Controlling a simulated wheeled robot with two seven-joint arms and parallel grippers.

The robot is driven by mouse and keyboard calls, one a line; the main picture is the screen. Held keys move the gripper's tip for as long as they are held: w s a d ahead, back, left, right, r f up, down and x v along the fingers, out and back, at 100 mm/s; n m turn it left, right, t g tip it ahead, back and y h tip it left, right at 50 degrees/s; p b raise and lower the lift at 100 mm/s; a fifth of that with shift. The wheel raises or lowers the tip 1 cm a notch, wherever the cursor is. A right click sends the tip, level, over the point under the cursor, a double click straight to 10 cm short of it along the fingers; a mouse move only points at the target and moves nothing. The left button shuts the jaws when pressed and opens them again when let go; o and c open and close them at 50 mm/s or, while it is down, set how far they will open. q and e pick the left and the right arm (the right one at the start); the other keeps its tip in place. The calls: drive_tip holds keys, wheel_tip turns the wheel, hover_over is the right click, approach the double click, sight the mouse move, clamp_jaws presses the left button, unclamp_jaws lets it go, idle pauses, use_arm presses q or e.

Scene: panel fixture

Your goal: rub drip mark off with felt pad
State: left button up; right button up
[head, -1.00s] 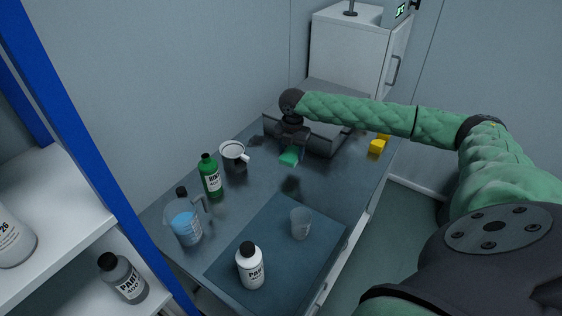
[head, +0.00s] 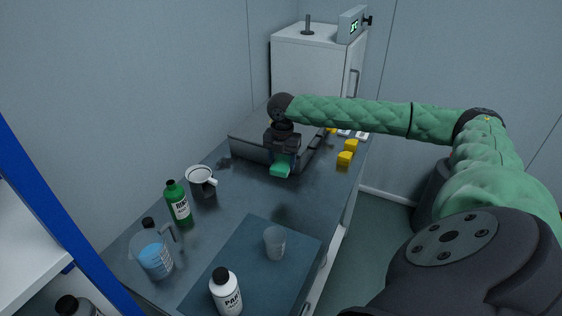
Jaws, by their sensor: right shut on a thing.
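My right gripper (head: 282,158) is shut on a green felt pad (head: 280,169). It holds the pad at the front of the grey panel fixture (head: 250,151) at the back of the bench. I cannot tell whether the pad touches the fixture. The gripper and wrist hide part of the fixture's face. I cannot make out a drip mark on the visible part of the panel. Dark smudges show on the bench top, one left of the fixture (head: 223,163) and one in front of it (head: 281,213); either may be shadow. My left gripper is not in view.
A clear beaker (head: 275,242) and white bottle (head: 226,292) stand on a mat. Yellow blocks (head: 345,156) lie right of the fixture.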

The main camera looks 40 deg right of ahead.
drive_tip(key=shift+c, duration=1.3)
